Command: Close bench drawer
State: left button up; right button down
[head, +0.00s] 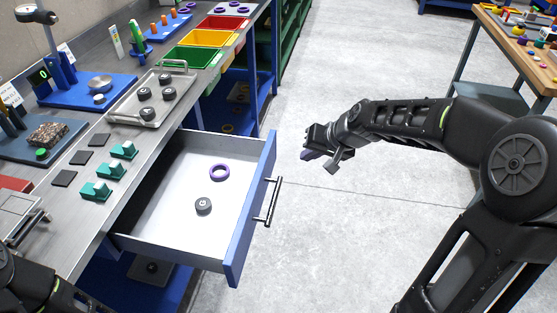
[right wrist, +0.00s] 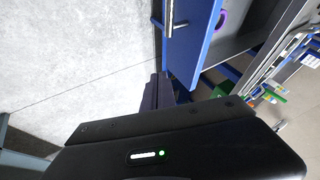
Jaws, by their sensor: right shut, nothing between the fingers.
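The bench drawer (head: 188,222) is pulled well out from the bench, with a blue front (head: 252,210) and a dark bar handle (head: 273,202). A purple ring (head: 220,172) and a black round part (head: 203,205) lie inside it. My right gripper (head: 312,154) is shut and empty, in the air to the right of the drawer front and apart from the handle. The right wrist view shows the blue drawer front (right wrist: 190,50) and handle (right wrist: 175,28) beyond the fingers (right wrist: 158,90). Part of my left arm shows at the bottom left; its gripper is out of view.
The bench top holds a metal tray (head: 134,107) of black parts, teal blocks (head: 122,150) and colored bins (head: 188,57). A wooden table (head: 520,50) with small items stands at the far right. The grey floor (head: 310,80) between is clear.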

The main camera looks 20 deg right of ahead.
jog(key=p, duration=0.1)
send_near(272, 165)
notch_tip(272, 165, down, 3)
jog(key=d, duration=0.2)
jog(key=w+a+p, duration=0.1)
jog(key=w+a, duration=0.1)
jog(key=shift+w+a+f+p, duration=0.3)
jog(key=shift+a+f+p, duration=0.05)
jog(key=shift+w+a, duration=0.1)
